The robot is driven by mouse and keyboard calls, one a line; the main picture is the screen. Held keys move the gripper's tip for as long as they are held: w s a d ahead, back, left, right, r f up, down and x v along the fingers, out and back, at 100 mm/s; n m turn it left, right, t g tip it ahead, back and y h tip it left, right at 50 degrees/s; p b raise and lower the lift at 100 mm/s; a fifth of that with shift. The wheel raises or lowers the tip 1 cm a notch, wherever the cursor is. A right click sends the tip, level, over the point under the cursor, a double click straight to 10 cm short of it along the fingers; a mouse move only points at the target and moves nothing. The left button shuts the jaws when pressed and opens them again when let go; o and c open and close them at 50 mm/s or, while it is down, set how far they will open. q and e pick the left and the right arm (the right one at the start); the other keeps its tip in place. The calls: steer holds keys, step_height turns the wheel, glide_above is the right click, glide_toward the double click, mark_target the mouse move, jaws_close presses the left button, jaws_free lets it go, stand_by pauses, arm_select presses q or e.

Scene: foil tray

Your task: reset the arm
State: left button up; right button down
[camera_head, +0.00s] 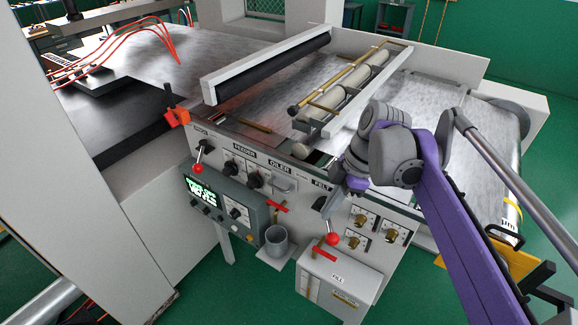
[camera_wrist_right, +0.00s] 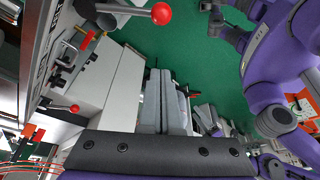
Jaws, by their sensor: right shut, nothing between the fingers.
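My right arm, purple and grey, comes in from the lower right in the head view. Its gripper (camera_head: 336,196) is in front of the machine's front panel (camera_head: 300,178), near the FELT label, partly hidden by my wrist. A lever with a red ball (camera_head: 332,238) is just below it. In the right wrist view the gripper's grey fingers (camera_wrist_right: 166,75) are together with nothing between them. A red ball lever (camera_wrist_right: 161,14) shows above them there, apart from the fingers. My left gripper is in neither view.
A control box with a lit screen (camera_head: 203,192) and a grey cup (camera_head: 277,241) are on the machine's front. Another red-ball lever (camera_head: 197,168) is at its left. Rollers (camera_head: 357,85) lie across the metal bed.

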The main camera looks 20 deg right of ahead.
steer(key=s+a+f+m+t+h, duration=0.2)
steer(key=s+f+m, duration=0.3)
steer(key=f+m, duration=0.2)
steer(key=s+a+f+m+t+h, duration=0.2)
steer(key=s+a+f+m+t, duration=0.1)
steer(key=s+f+m, duration=0.3)
step_height(320, 180, down, 3)
steer(key=m, duration=0.2)
steer(key=shift+r+m, duration=0.2)
steer(key=shift+m, duration=0.1)
steer(key=shift+a, duration=0.1)
stand_by(1.1)
